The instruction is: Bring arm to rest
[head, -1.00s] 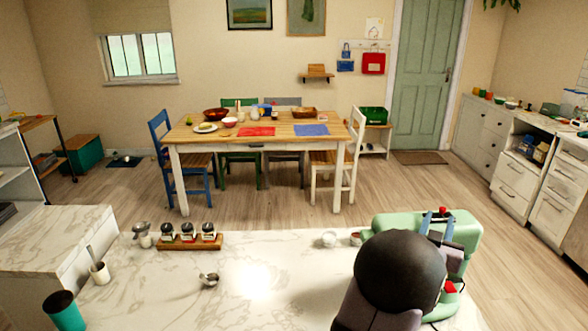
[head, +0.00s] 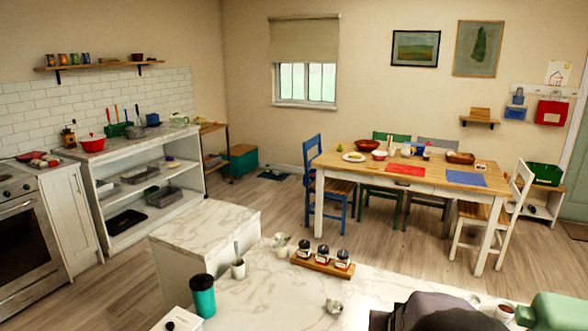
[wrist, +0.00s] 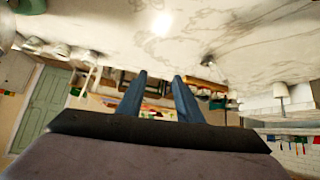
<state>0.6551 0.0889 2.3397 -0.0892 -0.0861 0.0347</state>
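My gripper (wrist: 160,92) shows in the wrist view as two blue fingers standing apart. Nothing is between them but the distant room, so it is open and empty. The wrist view is upside down, with the marble counter (wrist: 110,22) along its top. In the head view only a dark, rounded part of my arm shows at the bottom right edge, over the counter (head: 285,305). My gripper itself is out of sight in that view.
A pale green appliance (head: 555,312) stands right of my arm. A wooden rack (head: 318,265) of jars, a small metal cup (head: 334,306) and a dark teal tumbler (head: 203,302) are on the counter. A dining table (head: 430,177) stands beyond open floor.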

